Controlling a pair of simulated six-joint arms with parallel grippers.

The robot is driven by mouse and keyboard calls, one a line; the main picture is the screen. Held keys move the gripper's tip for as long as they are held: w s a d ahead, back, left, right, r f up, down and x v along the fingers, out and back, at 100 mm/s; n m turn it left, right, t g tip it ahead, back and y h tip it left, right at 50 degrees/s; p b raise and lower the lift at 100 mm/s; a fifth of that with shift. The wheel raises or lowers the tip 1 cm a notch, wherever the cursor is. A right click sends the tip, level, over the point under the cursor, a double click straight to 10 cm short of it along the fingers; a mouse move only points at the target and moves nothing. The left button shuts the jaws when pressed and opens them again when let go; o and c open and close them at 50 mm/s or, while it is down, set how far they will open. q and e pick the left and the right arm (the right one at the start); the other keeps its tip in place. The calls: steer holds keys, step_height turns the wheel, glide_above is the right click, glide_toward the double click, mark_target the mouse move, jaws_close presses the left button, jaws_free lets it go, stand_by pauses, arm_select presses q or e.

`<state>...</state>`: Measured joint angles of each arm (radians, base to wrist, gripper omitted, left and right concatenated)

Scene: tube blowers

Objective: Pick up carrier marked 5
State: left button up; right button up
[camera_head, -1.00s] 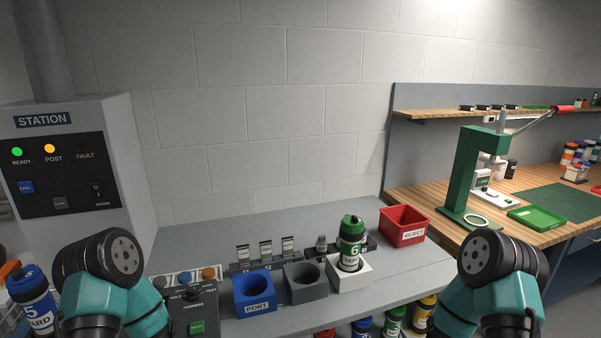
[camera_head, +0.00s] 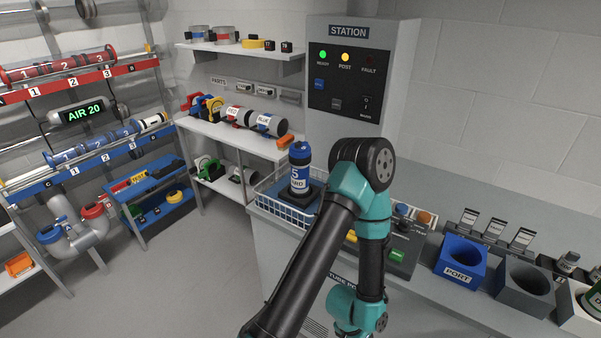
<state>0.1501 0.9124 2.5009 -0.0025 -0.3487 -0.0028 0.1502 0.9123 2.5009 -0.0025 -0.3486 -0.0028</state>
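The carrier marked 5 (camera_head: 299,172) is a blue-capped bottle with a blue and white label. It stands upright in a dark holder in a white wire basket (camera_head: 284,218) at the left end of the grey counter. One of my arms rises in front of the counter, just right of the basket, and bends back down. I take it for my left arm. Its gripper fingers do not show. My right gripper is out of view.
The station box (camera_head: 357,85) stands behind the basket. A control box (camera_head: 402,245), a blue PORT block (camera_head: 461,262) and a grey block (camera_head: 524,288) follow to the right. A shelf with red and blue cylinders (camera_head: 264,124) is left. The floor at left is open.

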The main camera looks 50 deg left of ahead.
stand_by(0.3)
arm_select(q)
steer(key=o, duration=0.8)
steer(key=shift+c, duration=0.2)
